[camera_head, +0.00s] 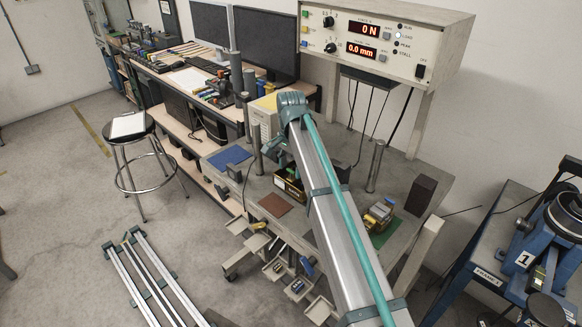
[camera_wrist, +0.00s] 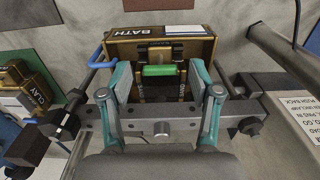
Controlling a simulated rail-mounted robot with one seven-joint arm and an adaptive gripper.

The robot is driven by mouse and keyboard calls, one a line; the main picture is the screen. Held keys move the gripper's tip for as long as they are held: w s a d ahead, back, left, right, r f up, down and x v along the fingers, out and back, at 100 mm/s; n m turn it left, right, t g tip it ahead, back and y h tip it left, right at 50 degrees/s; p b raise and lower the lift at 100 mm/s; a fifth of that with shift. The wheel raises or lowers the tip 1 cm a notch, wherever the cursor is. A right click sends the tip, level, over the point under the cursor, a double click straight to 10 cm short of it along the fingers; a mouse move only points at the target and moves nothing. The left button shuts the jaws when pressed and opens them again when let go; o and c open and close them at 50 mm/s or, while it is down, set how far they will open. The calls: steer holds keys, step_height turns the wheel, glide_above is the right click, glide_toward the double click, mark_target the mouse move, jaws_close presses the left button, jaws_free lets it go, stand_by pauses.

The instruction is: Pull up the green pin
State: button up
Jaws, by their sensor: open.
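My gripper (camera_wrist: 160,78) is open, with one teal finger on each side of the green pin. The fingers look apart from the pin, though I cannot tell the depth gap. In the head view the brown unit (camera_head: 287,190) is partly covered by my arm. The green pin and the fingertips cannot be made out there.
A blue bent handle (camera_wrist: 99,58) and dark rods flank the unit. A brown CLAY unit (camera_wrist: 36,88) is at left in the wrist view. A control box (camera_head: 385,40) stands above.

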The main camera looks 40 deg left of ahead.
mark_target(291, 170)
step_height(291, 170, up, 12)
stand_by(0.6)
steer(key=shift+f, duration=0.1)
stand_by(0.4)
